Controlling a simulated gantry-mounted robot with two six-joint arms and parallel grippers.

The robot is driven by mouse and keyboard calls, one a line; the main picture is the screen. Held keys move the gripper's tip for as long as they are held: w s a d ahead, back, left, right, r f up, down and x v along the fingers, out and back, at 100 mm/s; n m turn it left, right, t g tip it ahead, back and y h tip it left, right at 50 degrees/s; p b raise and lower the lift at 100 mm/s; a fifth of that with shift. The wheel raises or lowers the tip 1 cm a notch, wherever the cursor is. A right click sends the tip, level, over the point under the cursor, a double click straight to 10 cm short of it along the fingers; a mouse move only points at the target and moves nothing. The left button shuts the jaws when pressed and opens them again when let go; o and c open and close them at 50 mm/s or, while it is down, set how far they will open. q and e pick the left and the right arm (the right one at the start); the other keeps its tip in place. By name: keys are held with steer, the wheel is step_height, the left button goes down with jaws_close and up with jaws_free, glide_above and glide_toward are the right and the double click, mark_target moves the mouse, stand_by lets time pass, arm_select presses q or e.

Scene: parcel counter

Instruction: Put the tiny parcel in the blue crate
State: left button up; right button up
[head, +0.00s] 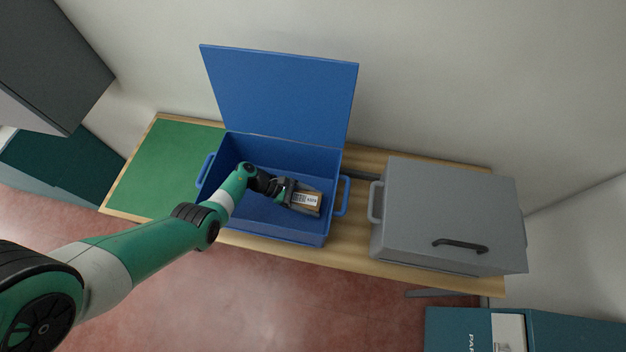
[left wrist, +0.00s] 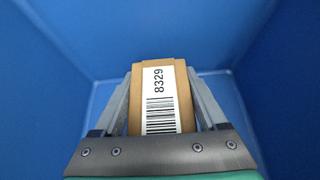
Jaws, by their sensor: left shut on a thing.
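The tiny parcel (head: 307,199) is a small brown box with a white barcode label. My left gripper (head: 302,199) is shut on it and holds it over or inside the open blue crate (head: 290,231). In the left wrist view the parcel (left wrist: 183,98) sits between the two fingers of the gripper (left wrist: 160,92), its label reading 8329. Blue crate walls (left wrist: 60,70) surround it there. I cannot tell whether the parcel touches the crate floor. The crate's blue lid (head: 280,95) stands raised at the back. My right gripper is not in view.
A closed grey box (head: 447,205) with a dark handle stands on the wooden table to the right. A green mat (head: 160,165) lies clear at the table's left. Teal boxes (head: 460,325) stand at the lower right. A grey cabinet (head: 55,55) hangs at the upper left.

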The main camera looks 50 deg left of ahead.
mark_target(306, 199)
arm_select(q)
steer(key=shift+f+b, duration=0.4)
steer(key=shift+f, duration=0.05)
steer(key=o, duration=1.5)
steer(key=shift+r+p, duration=0.3)
steer(key=shift+p, duration=0.05)
steer(key=shift+s+a+r+p, duration=0.15)
steer(key=shift+a+r+p, duration=0.1)
steer(key=shift+r+p, duration=0.2)
steer(key=shift+s+a+r+p, duration=0.15)
steer(key=shift+a+r+p, duration=0.05)
steer(key=shift+r+p, duration=0.2)
steer(key=v, duration=0.4)
steer(key=shift+s+f+p, duration=0.1)
steer(key=shift+f+p, duration=0.05)
steer(key=shift+p, duration=0.15)
